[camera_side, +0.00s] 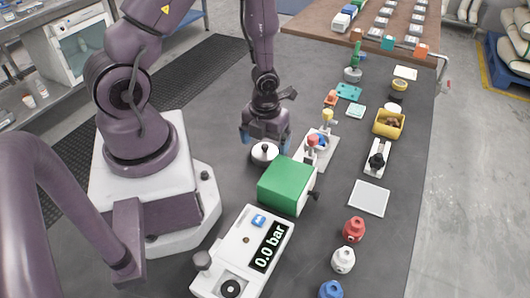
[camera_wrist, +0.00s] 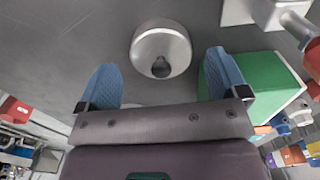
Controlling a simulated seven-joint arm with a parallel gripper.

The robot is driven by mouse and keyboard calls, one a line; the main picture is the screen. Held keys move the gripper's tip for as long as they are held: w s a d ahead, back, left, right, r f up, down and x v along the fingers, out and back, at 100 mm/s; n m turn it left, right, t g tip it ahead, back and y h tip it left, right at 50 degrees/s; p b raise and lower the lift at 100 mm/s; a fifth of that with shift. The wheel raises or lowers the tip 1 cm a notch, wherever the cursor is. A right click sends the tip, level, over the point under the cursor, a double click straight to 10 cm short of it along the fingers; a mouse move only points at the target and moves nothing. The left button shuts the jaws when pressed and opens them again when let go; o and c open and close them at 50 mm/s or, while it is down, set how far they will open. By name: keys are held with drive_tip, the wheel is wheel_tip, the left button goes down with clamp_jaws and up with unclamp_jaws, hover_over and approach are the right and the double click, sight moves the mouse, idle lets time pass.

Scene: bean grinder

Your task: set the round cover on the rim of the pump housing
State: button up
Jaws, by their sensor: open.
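A round pale metal piece with a small dark knob or spot at its middle, which looks like the round cover (camera_side: 265,154), is at the left of a green block (camera_side: 287,187). It also shows in the wrist view (camera_wrist: 160,42), ahead of my fingers and between their lines. My gripper (camera_side: 265,138) points down just behind it in the side view, open, with blue fingertips apart. In the wrist view nothing is clamped between the fingers (camera_wrist: 163,82). I cannot tell which part is the pump housing; its rim is not clearly seen.
The green block also stands close to the right finger in the wrist view (camera_wrist: 262,85). A white console (camera_side: 243,254) reading 0.0 bar is in front. Red (camera_side: 354,230), white (camera_side: 343,260) and blue (camera_side: 331,290) knobbed pieces stand to the right. A yellow bin (camera_side: 388,124) is farther back.

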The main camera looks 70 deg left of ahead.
drive_tip(key=shift+f, duration=0.9)
drive_tip(key=c, duration=1)
drive_tip(key=shift+o, duration=0.2)
